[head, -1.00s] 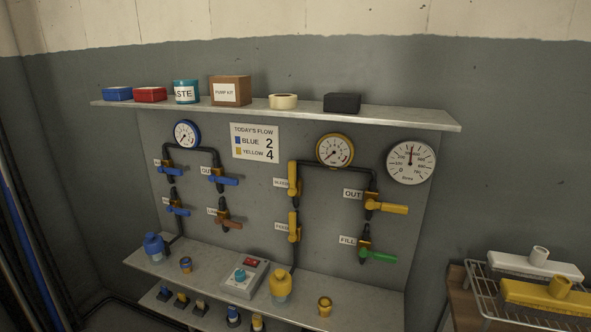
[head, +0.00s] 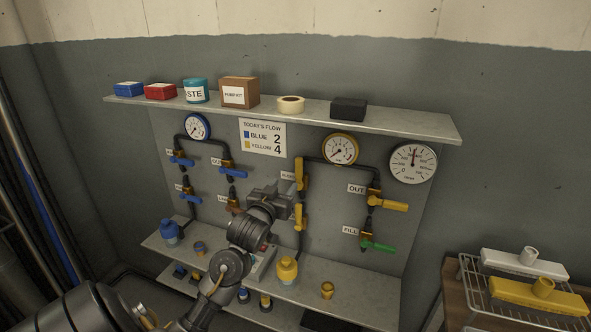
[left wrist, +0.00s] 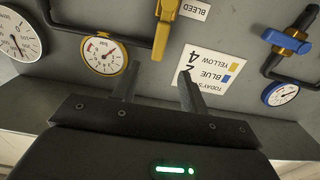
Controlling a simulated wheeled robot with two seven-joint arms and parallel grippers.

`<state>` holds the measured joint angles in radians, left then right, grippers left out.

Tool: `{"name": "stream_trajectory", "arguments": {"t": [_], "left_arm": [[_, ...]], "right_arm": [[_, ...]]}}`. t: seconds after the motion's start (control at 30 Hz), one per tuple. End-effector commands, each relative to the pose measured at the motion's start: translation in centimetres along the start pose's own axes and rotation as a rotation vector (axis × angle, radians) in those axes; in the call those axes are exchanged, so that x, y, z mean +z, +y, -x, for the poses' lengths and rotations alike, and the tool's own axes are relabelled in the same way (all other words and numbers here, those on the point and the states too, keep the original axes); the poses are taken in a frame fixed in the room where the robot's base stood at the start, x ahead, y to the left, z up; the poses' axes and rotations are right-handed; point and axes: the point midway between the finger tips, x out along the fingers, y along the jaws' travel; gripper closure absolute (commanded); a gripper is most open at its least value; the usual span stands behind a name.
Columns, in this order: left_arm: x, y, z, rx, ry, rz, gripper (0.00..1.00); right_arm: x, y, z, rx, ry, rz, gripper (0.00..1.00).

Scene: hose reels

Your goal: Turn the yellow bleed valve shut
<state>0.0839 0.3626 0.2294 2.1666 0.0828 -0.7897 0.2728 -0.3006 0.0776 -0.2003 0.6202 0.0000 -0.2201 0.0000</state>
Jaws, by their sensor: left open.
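The yellow bleed valve (head: 299,172) is the upper valve on the left pipe of the yellow loop, its lever roughly upright along the pipe. In the left wrist view, which is upside down, its lever (left wrist: 163,32) shows at the top beside the BLEED label (left wrist: 195,10). My left gripper (head: 272,196) is in front of the panel, left of and slightly below the valve. Its two fingers (left wrist: 156,80) are apart with nothing between them, and the lever is outside the gap. My right gripper is not in view.
Another yellow lever (head: 299,216) is just below. The OUT yellow lever (head: 388,204) and green FILL lever (head: 378,245) are to the right. A yellow gauge (head: 340,149) and the top shelf (head: 400,121) are above. A yellow bottle (head: 287,270) stands on the lower shelf.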

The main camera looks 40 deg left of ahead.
Motion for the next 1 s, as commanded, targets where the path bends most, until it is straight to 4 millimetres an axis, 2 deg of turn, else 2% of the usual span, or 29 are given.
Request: {"name": "stream_trajectory", "arguments": {"t": [0.17,0.27,0.7,0.83,1.0], "left_arm": [[-0.3,0.0,-0.4,0.0,0.005,0.002,0.56],[-0.4,0.0,-1.5,-0.001,0.005,0.002,0.56],[-0.4,0.0,-9.1,0.0,0.002,0.0,0.56],[-0.2,0.0,-10.3,0.0,0.002,0.0,0.56],[-0.1,0.0,-10.8,0.0,0.004,0.0,0.56]], "right_arm": [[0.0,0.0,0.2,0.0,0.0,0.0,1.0],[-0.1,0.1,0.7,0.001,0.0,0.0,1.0],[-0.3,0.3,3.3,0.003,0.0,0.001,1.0],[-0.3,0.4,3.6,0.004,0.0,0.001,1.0],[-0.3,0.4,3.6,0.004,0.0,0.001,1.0]]}}
